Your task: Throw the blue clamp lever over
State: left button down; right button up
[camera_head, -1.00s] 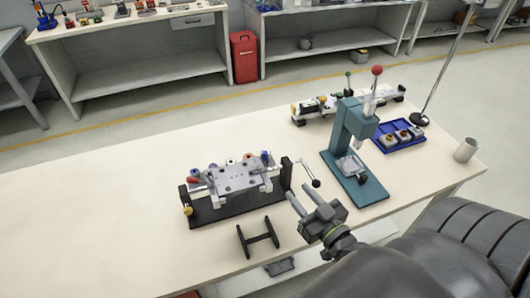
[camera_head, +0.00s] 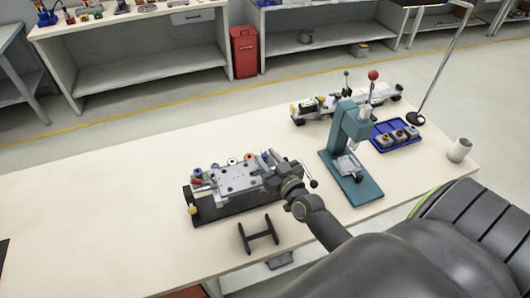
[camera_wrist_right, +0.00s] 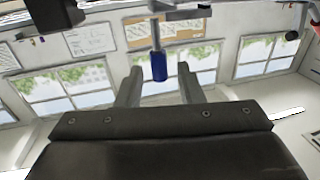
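The clamp fixture (camera_head: 237,178) stands on the bench, a grey plate on a dark base with small coloured handles along its back. My right gripper (camera_head: 268,160) is at its right end, in front of the back right handle, which it mostly hides in the head view. In the right wrist view the blue clamp lever (camera_wrist_right: 159,66) hangs from a grey rod, its blue grip between the two spread fingers of the right gripper (camera_wrist_right: 160,82). A gap shows on each side of the grip, so the fingers are open. My left gripper is not in view.
A black stand (camera_head: 258,234) lies in front of the fixture. The bench's left part is clear.

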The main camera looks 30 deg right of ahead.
jog(key=shift+w, duration=0.9)
grip_shut()
